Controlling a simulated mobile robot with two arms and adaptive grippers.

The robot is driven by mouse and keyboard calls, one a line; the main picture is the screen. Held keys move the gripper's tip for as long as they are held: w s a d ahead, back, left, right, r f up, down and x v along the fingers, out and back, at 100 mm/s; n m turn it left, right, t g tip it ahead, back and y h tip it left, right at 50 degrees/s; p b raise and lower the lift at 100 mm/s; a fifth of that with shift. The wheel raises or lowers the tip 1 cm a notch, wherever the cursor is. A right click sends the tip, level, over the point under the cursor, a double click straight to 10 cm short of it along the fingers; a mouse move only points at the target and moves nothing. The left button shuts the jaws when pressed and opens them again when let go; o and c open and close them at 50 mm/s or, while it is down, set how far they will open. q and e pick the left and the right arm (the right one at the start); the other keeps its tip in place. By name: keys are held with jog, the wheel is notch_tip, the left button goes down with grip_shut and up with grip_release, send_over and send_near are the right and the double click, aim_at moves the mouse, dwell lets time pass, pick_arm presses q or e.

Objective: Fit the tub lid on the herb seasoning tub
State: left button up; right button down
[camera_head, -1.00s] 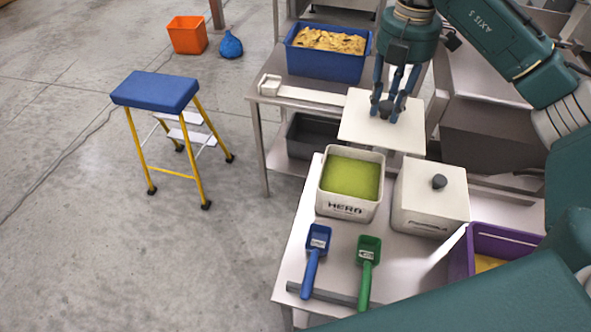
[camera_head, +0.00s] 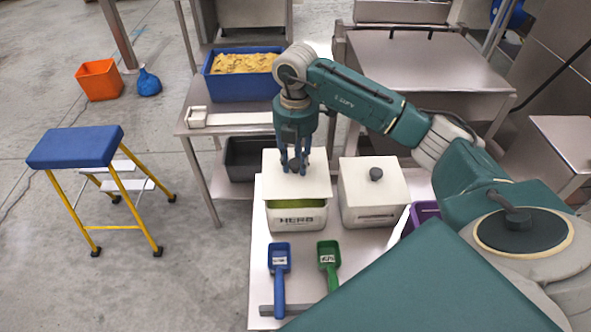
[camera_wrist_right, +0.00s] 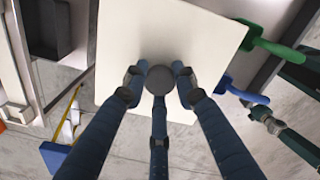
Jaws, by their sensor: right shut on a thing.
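The herb seasoning tub (camera_head: 297,218) is a white box marked HERB on the steel table, with a strip of green seasoning showing at its front. The white square tub lid (camera_head: 279,181) is over its top, overlapping the back and most of the opening. Whether the lid touches the rim I cannot tell. My right gripper (camera_head: 295,169) is shut on the lid's dark knob, which also shows in the right wrist view (camera_wrist_right: 160,80). In that view the lid (camera_wrist_right: 185,35) hides the tub beneath. My left gripper is not recognisable in the head view.
A second white tub (camera_head: 372,205) with its lid on stands close to the right. A blue scoop (camera_head: 279,270) and a green scoop (camera_head: 329,262) lie in front. A blue crate (camera_head: 243,85) is behind, and a purple crate is partly hidden at right.

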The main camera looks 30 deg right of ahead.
aim_at(296, 173)
notch_tip(296, 173, down, 4)
jog(key=shift+r+p, duration=0.2)
jog(key=shift+p, duration=0.35)
jog(key=shift+f, duration=0.45)
jog(key=shift+f, duration=0.1)
jog(key=c, duration=1.4)
grip_release()
